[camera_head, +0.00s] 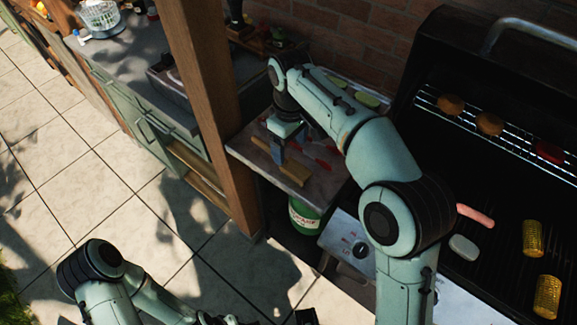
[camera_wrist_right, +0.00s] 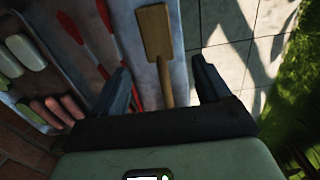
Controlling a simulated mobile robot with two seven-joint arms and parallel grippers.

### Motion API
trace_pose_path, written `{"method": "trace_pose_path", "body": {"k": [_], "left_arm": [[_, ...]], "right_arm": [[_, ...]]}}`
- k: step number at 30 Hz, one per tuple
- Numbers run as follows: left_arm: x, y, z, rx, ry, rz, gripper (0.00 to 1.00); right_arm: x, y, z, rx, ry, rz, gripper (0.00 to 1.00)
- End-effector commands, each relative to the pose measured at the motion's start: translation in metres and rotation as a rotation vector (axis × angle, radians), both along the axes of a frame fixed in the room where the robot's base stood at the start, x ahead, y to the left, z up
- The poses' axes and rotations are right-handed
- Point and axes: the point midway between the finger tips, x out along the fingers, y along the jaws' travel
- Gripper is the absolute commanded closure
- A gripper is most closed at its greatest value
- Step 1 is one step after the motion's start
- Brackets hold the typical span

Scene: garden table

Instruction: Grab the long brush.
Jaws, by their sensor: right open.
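The long brush (camera_wrist_right: 158,36), as best I can tell, is the tan wooden tool with a broad flat end and a thin handle. It lies on the grey side shelf. In the head view it shows as a tan piece (camera_head: 266,158) beside my right gripper, partly hidden by it. My right gripper (camera_wrist_right: 160,72) is open, its two fingers on either side of the brush's handle, and it also shows in the head view (camera_head: 278,146). I cannot tell if it touches the handle. My left arm is at the bottom left of the head view; its gripper is mostly cut off.
Red-handled tools (camera_wrist_right: 82,42) lie beside the brush. A tray with sausages (camera_wrist_right: 58,108) is further left in the wrist view. A wooden post (camera_head: 207,110) stands left of the shelf. The open grill (camera_head: 490,185) holding food is on the right. A green gas bottle (camera_head: 304,217) stands below.

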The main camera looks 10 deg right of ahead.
Motion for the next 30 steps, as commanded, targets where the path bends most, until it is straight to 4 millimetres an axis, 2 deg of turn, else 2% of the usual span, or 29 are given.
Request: {"method": "trace_pose_path", "body": {"k": [1,10,18,27,29,30], "left_arm": [[-0.001,0.000,-0.004,0.000,0.001,0.000,0.57],[-0.003,0.000,-0.010,0.000,0.003,-0.001,0.57],[-0.006,0.000,-0.018,0.000,0.006,-0.001,0.57],[-0.006,0.000,-0.018,0.000,0.006,-0.001,0.57],[-0.006,0.000,-0.018,0.000,0.006,-0.001,0.57],[-0.006,0.000,-0.018,0.000,0.006,-0.001,0.57]], "right_arm": [[0.000,0.000,-0.011,-0.001,0.003,0.000,0.23],[0.000,0.000,-0.035,-0.001,0.002,0.000,0.23],[-0.002,0.000,-0.073,0.000,0.002,0.000,0.23],[-0.001,0.000,-0.077,0.000,-0.001,0.000,0.23],[-0.001,0.000,-0.077,0.000,-0.001,0.000,0.43],[-0.001,0.000,-0.077,0.000,-0.001,0.000,0.56]]}}
